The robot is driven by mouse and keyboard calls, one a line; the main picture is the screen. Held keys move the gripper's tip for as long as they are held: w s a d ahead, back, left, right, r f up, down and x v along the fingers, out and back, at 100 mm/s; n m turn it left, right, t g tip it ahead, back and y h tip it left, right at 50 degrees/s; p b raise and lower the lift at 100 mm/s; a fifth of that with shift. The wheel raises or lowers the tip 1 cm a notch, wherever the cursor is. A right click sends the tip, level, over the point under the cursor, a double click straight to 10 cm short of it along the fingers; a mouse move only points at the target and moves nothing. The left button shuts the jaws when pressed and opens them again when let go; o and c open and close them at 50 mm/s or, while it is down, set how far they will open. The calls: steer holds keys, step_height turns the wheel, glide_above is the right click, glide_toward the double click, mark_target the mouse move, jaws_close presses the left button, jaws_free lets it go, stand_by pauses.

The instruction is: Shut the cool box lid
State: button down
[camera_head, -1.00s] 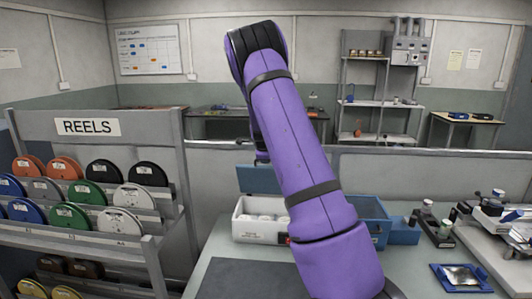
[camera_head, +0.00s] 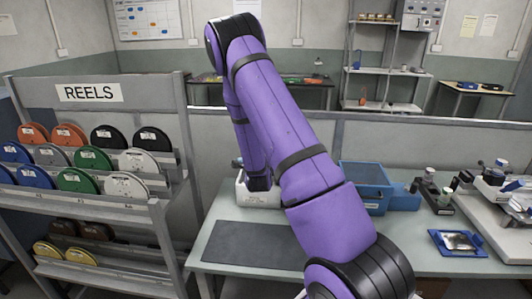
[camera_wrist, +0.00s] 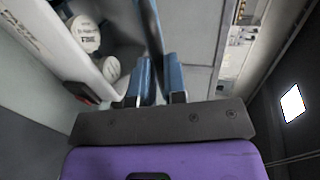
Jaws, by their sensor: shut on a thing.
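The cool box (camera_head: 262,198) is a white box on the bench, partly hidden behind my arm in the head view. In the wrist view its white wall (camera_wrist: 62,42) is at upper left, with round white tubs (camera_wrist: 84,34) inside, so the box is open. The lid (camera_wrist: 151,30) shows as a panel edge running up from between my fingers. My gripper (camera_wrist: 160,82) has its blue fingertips shut on this edge, beside the box opening. In the head view the fingertips and most of the lid are hidden by the arm.
A blue box (camera_head: 364,173) stands on the bench right of the cool box. A dark mat (camera_head: 250,244) lies in front. A reel rack (camera_head: 160,215) stands at left. A blue tray (camera_head: 458,243) and other items are at right.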

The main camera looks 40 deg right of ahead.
step_height(320, 180, down, 12)
steer(key=s+a, duration=0.2)
steer(key=shift+a+t, duration=0.3)
steer(key=shift+f, duration=0.1)
steer(key=c, duration=1.2)
jaws_free()
steer(key=shift+o, duration=0.2)
steer(key=shift+d, duration=0.1)
steer(key=shift+w, duration=0.1)
steer(key=v, duration=1)
steer(key=shift+s+a+h, duration=0.2)
steer(key=shift+a+h, duration=0.1)
steer(key=shift+a, duration=0.05)
